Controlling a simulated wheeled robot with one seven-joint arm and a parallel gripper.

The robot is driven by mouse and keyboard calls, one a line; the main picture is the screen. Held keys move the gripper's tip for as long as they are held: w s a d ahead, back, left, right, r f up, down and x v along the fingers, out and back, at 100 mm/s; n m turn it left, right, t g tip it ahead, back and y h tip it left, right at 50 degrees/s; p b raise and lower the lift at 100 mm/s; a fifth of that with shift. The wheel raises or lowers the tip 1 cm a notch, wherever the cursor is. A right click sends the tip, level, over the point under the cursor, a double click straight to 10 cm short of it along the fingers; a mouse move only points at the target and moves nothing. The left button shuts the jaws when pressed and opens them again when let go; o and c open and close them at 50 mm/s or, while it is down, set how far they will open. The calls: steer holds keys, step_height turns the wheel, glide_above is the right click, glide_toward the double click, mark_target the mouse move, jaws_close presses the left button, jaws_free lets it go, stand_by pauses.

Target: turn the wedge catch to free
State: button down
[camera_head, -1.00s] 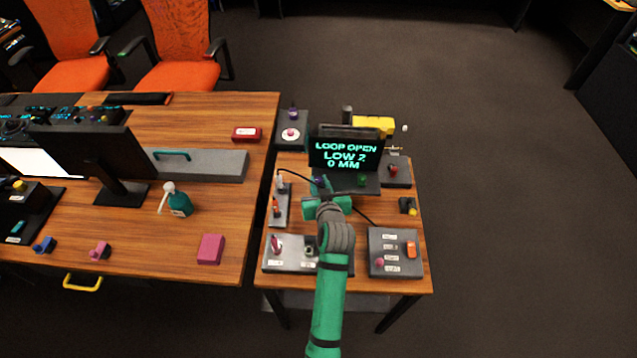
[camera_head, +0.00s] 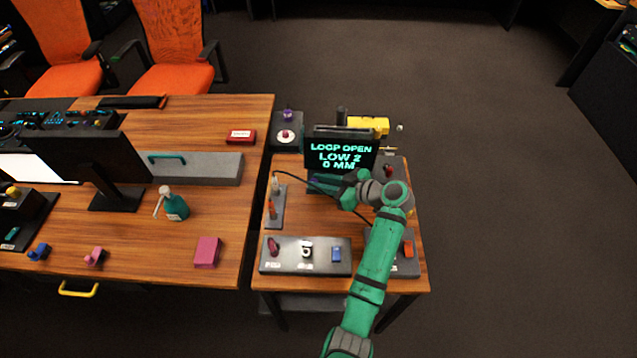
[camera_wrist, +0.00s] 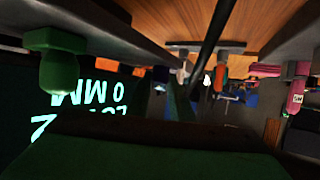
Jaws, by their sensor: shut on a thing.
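My gripper (camera_head: 322,184) is low in front of the display's base, with its fingers pointing left in the head view. It is shut on a small purple knob (camera_head: 313,181), mostly hidden by the fingers. No label shows which control is the wedge catch. In the wrist view my fingers (camera_wrist: 180,100) are close together, and what lies between them is not clear. The display (camera_head: 341,155) reads "LOOP OPEN, LOW 2, 0 MM".
A front panel (camera_head: 322,266) carries a red lever (camera_head: 273,246), a round knob (camera_head: 307,249) and a blue switch (camera_head: 336,254). A narrow panel (camera_head: 281,212) stands at left. My arm covers part of the right panel (camera_head: 410,266). A black cable crosses near my gripper.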

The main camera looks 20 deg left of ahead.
steer(key=shift+w+d+f+n+g, duration=0.1)
steer(key=shift+w+n+g, duration=0.05)
steer(key=shift+n+g, duration=0.45)
steer(key=shift+w+d+f+n+g, duration=0.1)
steer(key=shift+n+g, duration=0.4)
steer(key=shift+g, duration=0.1)
steer(key=shift+a, duration=0.15)
steer(key=c, duration=1.6)
jaws_free()
steer(key=shift+o, duration=0.2)
steer(key=shift+r, duration=0.1)
steer(key=v, duration=1)
steer(key=shift+d, duration=0.45)
